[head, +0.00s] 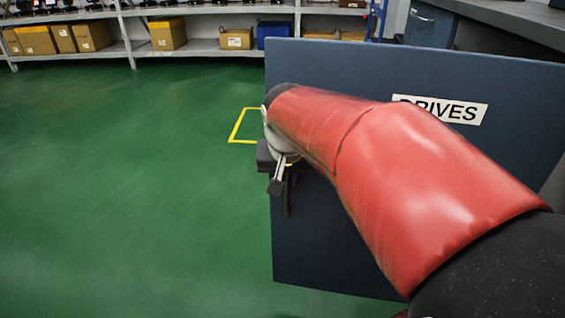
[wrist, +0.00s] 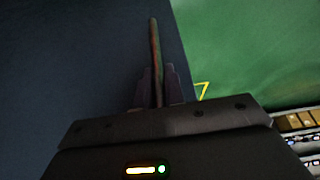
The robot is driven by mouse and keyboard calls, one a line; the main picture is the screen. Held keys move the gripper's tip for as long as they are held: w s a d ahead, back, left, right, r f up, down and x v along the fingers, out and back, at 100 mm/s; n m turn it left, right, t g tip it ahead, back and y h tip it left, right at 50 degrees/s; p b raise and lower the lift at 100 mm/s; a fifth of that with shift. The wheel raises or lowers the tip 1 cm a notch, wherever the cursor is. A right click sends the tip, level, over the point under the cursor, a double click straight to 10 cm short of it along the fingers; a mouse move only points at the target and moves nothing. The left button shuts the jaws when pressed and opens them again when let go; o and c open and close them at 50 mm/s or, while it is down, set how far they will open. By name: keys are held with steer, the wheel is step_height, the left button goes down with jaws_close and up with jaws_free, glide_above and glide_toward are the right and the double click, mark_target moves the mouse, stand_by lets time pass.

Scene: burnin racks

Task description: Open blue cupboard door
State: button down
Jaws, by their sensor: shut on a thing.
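The blue cupboard door (head: 350,230) is a dark blue upright panel filling the right half of the head view, with a white DRIVES label (head: 440,110). Green floor shows beyond its left edge, and the cupboard's inside is not visible. My gripper (head: 280,188) is at the door's left edge, partly hidden by my red arm. In the wrist view the door (wrist: 60,70) fills the left side. My gripper (wrist: 157,85) is shut on the thin upright door handle (wrist: 154,38), which runs between its fingers.
Open green floor (head: 120,190) lies left of the door, with a yellow floor marking (head: 237,125) near its edge. A grey shelf (head: 200,48) with cardboard boxes and a blue bin (head: 272,32) stands at the back. A grey worktop (head: 510,22) is at the upper right.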

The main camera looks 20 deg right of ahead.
steer(key=shift+n, duration=0.5)
steer(key=shift+s+a, duration=0.45)
steer(key=shift+s, duration=0.3)
steer(key=shift+s+a, duration=0.4)
steer(key=shift+s, duration=0.35)
steer(key=shift+s+a, duration=0.45)
steer(key=shift+s, duration=0.3)
steer(key=c, duration=1.5)
jaws_free()
steer(key=shift+r, duration=0.15)
